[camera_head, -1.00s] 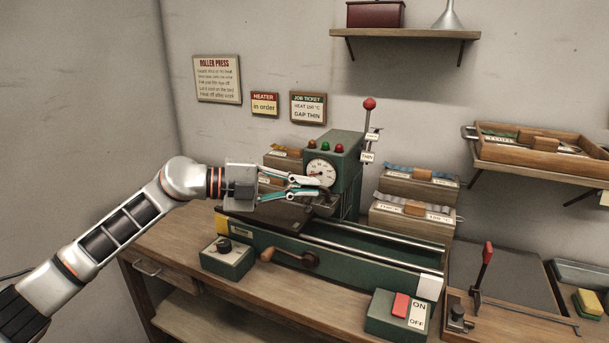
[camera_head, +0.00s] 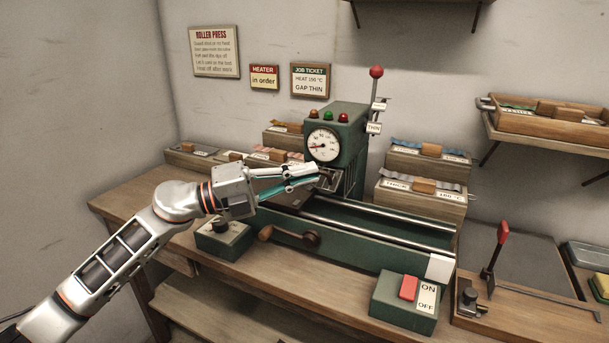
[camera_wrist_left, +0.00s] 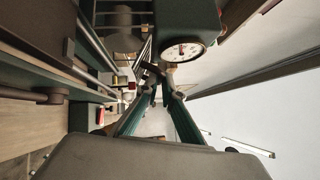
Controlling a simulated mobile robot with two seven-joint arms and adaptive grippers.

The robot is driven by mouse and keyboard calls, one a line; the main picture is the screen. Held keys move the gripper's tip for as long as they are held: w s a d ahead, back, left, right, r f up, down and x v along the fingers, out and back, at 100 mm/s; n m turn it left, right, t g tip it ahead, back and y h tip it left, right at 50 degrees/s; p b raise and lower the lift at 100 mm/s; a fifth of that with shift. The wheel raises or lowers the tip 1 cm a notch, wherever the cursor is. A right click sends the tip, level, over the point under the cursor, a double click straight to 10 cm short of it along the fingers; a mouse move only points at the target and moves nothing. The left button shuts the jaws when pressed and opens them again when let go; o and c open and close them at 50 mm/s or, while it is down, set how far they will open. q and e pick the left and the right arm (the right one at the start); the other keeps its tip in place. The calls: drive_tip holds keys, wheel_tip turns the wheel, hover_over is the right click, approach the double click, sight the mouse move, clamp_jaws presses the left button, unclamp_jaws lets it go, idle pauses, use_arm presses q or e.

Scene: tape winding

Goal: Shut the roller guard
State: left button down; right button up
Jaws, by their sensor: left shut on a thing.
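The green roller press (camera_head: 345,142) stands on the wooden bench, with a round dial on its head and two bright rails running to the right. The roller guard (camera_head: 328,183) is a dark metal piece low at the front of the press head. My left gripper (camera_head: 316,174) reaches in from the left, its fingers together at the guard, just below the dial. In the left wrist view the fingertips (camera_wrist_left: 157,82) close on a small dark bar beside the dial (camera_wrist_left: 182,51). The fingers partly hide the guard, and its exact angle is unclear. My right gripper is out of view.
A knob box (camera_head: 223,239) and a crank handle (camera_head: 290,236) sit at the press's front. An ON/OFF switch box (camera_head: 403,302) stands at the front right. A red-knobbed lever (camera_head: 375,100) rises behind the head. Wooden sample boxes (camera_head: 420,200) stand behind the rails.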

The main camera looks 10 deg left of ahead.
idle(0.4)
use_arm(q)
drive_tip(key=c, duration=2.5)
unclamp_jaws()
drive_tip(key=shift+a, duration=0.1)
drive_tip(key=v, duration=1.1)
drive_tip(key=shift+s+a+f, duration=0.1)
drive_tip(key=shift+s+a, duration=0.05)
drive_tip(key=shift+a, duration=0.25)
